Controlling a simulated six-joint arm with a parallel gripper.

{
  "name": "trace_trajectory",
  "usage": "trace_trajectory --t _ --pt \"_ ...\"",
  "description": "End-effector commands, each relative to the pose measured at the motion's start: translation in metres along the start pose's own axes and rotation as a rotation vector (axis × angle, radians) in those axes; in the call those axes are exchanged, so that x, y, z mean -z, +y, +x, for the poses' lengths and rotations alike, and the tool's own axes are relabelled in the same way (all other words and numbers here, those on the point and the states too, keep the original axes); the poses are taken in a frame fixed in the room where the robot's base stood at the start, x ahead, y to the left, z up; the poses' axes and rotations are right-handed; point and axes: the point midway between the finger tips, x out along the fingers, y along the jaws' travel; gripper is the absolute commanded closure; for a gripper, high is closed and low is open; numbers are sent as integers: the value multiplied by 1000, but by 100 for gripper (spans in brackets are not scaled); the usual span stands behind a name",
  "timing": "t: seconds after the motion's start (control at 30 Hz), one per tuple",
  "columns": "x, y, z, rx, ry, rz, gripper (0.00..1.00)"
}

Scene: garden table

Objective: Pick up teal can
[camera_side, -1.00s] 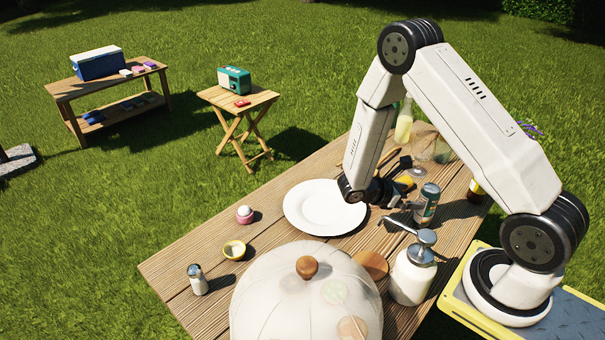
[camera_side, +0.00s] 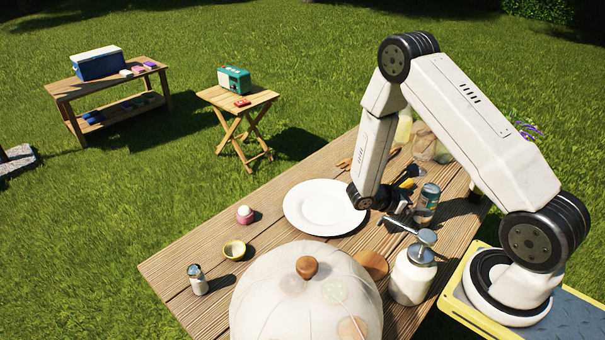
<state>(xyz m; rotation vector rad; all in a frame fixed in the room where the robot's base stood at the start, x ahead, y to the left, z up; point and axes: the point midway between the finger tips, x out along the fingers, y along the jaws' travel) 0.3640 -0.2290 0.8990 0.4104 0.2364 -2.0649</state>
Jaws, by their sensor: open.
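The teal can (camera_side: 427,203) stands upright on the wooden table, right of the white plate and behind the pump bottle. It has a teal body with an orange-brown patch and a silvery top. My gripper (camera_side: 408,212) is low over the table just left of the can, pointing towards it, with its jaws open. The fingers are small and dark, so I cannot tell whether one touches the can or exactly how they sit around it.
A white pump bottle (camera_side: 412,275) stands close in front of the can. A white plate (camera_side: 324,207) lies left of my gripper. A mesh food dome (camera_side: 300,295) covers the table's front. A yellow bowl (camera_side: 234,250), a shaker (camera_side: 197,279) and a pink-and-white item (camera_side: 244,214) stand left. Glassware (camera_side: 424,143) stands behind.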

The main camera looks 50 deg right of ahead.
Motion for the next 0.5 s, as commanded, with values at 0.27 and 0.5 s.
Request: trace_trajectory --t 0.27,0.5 --pt "-1 0 21 3 0 1 0" --pt "-2 0 45 2 1 1 0"
